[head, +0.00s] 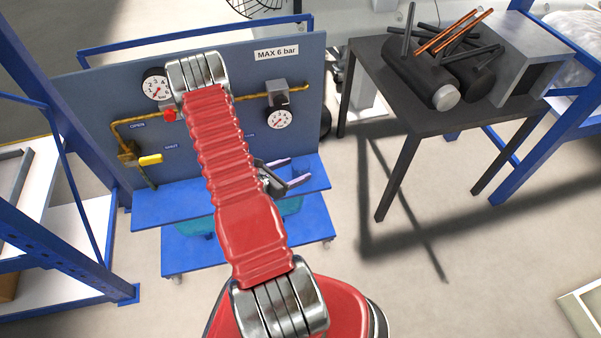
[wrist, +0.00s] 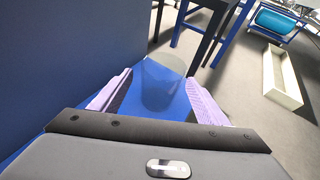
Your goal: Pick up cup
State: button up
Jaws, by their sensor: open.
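In the wrist view, a see-through, faint grey cup (wrist: 161,88) stands on the blue shelf just beyond and between my finger pads. My gripper (wrist: 159,76) is open, with one lilac finger on either side of the cup in this view. I cannot tell whether the cup is fully between the fingers or a little ahead of them. In the head view, my gripper (head: 289,172) is over the right part of the blue shelf (head: 176,207), beside the panel. I cannot make out the cup in the head view.
The panel (head: 200,135) with gauges, yellow pipes and a valve rises behind the shelf. A teal container (head: 290,206) is partly hidden below it. A dark table (head: 405,125) with cylinders and rods stands at the right. Blue racking (head: 60,210) is at the left. The floor between is clear.

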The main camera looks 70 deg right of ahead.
aim_at(307, 166)
jog(key=shift+x, duration=0.95)
jog(key=shift+s, duration=0.1)
jog(key=shift+x, duration=2.55)
jog(key=shift+s, duration=0.1)
jog(key=shift+a, duration=0.1)
jog(key=shift+c, duration=0.2)
jog(key=c, duration=1.1)
